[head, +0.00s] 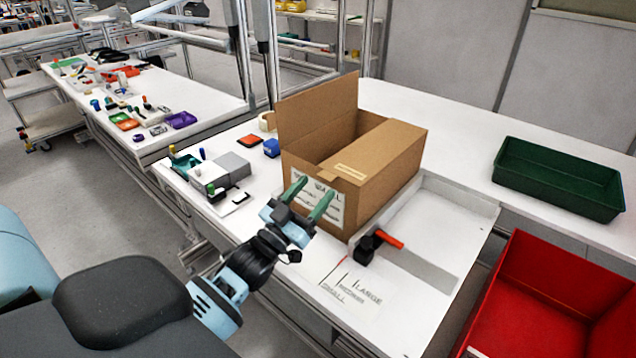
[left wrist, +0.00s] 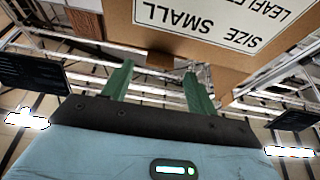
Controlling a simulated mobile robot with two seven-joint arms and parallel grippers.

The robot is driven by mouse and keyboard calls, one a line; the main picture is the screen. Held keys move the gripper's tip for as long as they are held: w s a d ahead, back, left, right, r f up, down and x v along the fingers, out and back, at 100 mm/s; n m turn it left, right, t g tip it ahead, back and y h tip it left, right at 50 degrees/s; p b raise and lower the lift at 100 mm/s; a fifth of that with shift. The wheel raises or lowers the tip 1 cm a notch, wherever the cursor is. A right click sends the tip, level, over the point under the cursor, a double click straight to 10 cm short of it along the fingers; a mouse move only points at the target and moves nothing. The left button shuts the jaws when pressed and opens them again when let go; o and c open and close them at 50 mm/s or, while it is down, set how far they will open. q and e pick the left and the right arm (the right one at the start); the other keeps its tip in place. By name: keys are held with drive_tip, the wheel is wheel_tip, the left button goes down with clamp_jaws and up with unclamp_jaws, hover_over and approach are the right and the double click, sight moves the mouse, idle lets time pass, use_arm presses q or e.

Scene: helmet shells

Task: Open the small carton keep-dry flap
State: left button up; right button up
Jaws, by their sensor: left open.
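The small carton (head: 398,160) is a brown box on the white bench. Its left flap (head: 318,108) stands upright, while its right flap (head: 374,146) lies flat over the top with a pale strip on it. The carton's opening shows between them. A small tab (head: 327,175) sits at the front top edge above the white label (head: 318,200). My left gripper (head: 312,192) is open and empty in front of the labelled face. In the left wrist view, the label (left wrist: 212,18) reads upside down, and a brown tab (left wrist: 160,60) shows between the open green fingertips. Contact cannot be told.
Grey boxes (head: 215,172) and small items lie left of the carton.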

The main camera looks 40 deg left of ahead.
use_arm(q)
drive_tip(key=shift+x, duration=1.35)
drive_tip(key=shift+c, duration=0.2)
clamp_jaws()
